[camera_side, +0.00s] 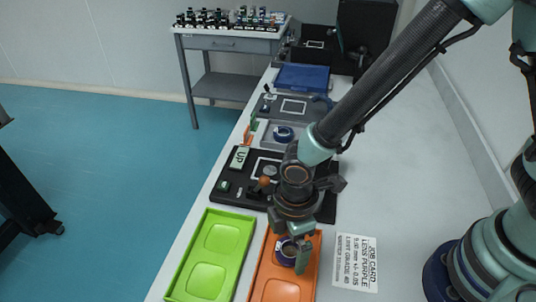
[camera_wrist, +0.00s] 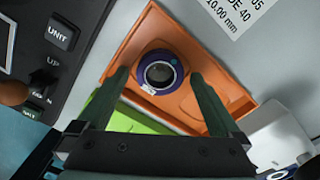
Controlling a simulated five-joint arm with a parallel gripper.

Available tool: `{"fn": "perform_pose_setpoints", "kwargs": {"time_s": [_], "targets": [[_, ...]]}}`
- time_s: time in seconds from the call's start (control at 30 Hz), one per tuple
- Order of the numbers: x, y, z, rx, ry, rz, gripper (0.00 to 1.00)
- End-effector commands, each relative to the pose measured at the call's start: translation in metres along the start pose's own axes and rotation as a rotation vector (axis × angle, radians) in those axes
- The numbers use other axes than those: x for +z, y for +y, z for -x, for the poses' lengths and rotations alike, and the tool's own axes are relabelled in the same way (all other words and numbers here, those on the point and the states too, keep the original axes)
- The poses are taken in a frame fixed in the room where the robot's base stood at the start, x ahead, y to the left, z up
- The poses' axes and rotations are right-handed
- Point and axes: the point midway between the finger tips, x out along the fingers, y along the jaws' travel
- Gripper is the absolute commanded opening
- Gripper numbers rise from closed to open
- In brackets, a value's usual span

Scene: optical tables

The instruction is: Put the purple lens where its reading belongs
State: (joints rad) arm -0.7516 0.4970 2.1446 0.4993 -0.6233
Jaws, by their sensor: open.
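The purple lens (camera_side: 286,251) sits in the orange tray (camera_side: 262,285) at the front. In the wrist view the purple lens (camera_wrist: 160,72) is a dark ring with a clear centre and a small white label, lying in the orange tray (camera_wrist: 135,42). The side view shows my gripper (camera_side: 293,252) low over the tray, partly hiding the lens.
A green tray (camera_side: 180,290) lies left of the orange one. Behind them is a black instrument (camera_side: 225,197) with an UP sign and an orange-tipped lever. A grey fixture with a dark blue ring (camera_side: 283,133) and a blue case (camera_side: 302,77) stand farther back.

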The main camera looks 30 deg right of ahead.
Motion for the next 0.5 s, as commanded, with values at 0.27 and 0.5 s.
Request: {"fn": "perform_pose_setpoints", "kwargs": {"time_s": [0.27,0.5], "targets": [[-0.001,0.001,0.04,0.004,0.005,0.0,1.0],[-0.001,0.001,0.086,0.004,0.006,0.0,1.0]]}}
